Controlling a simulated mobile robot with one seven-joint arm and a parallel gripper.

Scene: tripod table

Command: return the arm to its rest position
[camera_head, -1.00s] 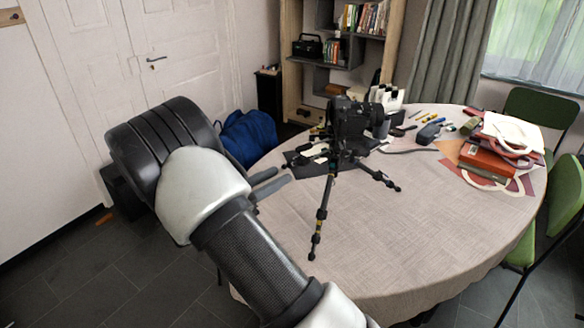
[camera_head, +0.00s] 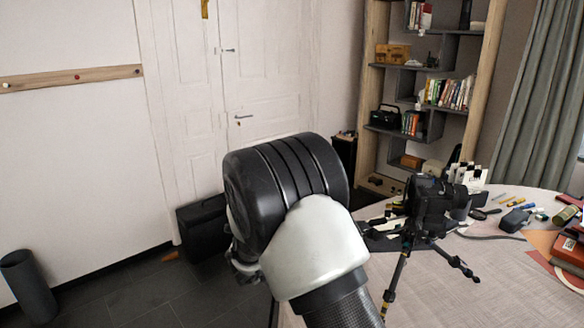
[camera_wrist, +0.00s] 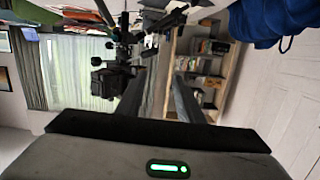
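My arm (camera_head: 318,245) rises from the bottom of the head view, its thick black joint in front of the white door. My gripper (camera_wrist: 166,88) shows in the wrist view with two grey fingers apart and nothing visible between them. In the head view the fingers are hidden behind the arm. The wrist picture is upside down. A black camera on a tripod (camera_head: 436,207) stands on the round table (camera_head: 430,290), right of my arm. The tripod camera also shows in the wrist view (camera_wrist: 108,84), beyond the fingers and to their left.
A bookshelf (camera_head: 372,100) stands behind the table. A dark case (camera_head: 203,228) and a grey bin (camera_head: 27,284) are on the floor at left. A blue bag (camera_wrist: 270,20) shows in the wrist view. Open floor lies between bin and arm.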

